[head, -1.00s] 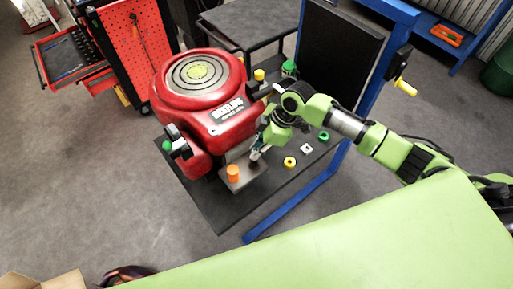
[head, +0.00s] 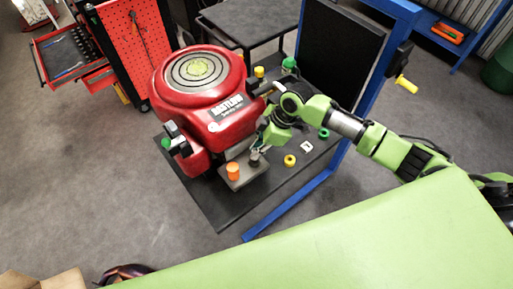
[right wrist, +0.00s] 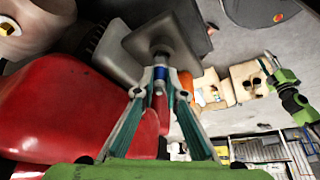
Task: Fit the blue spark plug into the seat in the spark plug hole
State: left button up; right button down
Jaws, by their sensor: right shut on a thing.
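My right gripper (head: 258,149) reaches down at the near side of the red engine (head: 200,85), over a grey plate (head: 232,184). In the right wrist view my right gripper (right wrist: 161,82) has its fingertips shut around the small blue spark plug (right wrist: 160,73). The plug's far end points at a dark round piece (right wrist: 160,57) on the grey plate (right wrist: 140,42) and appears to meet it. I cannot tell whether it sits inside, and the seat is hidden. In the head view the plug is too small to make out.
An orange cap (head: 233,168) stands on the plate left of my gripper. A yellow ring (head: 290,160), a white square piece (head: 306,147) and a green ring (head: 323,134) lie on the dark table (head: 225,213). A blue frame post (head: 290,207) runs along the table's right side.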

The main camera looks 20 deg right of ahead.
jog(key=shift+f, duration=0.55)
jog(key=c, duration=2)
grip_release()
jog(key=v, duration=1.2)
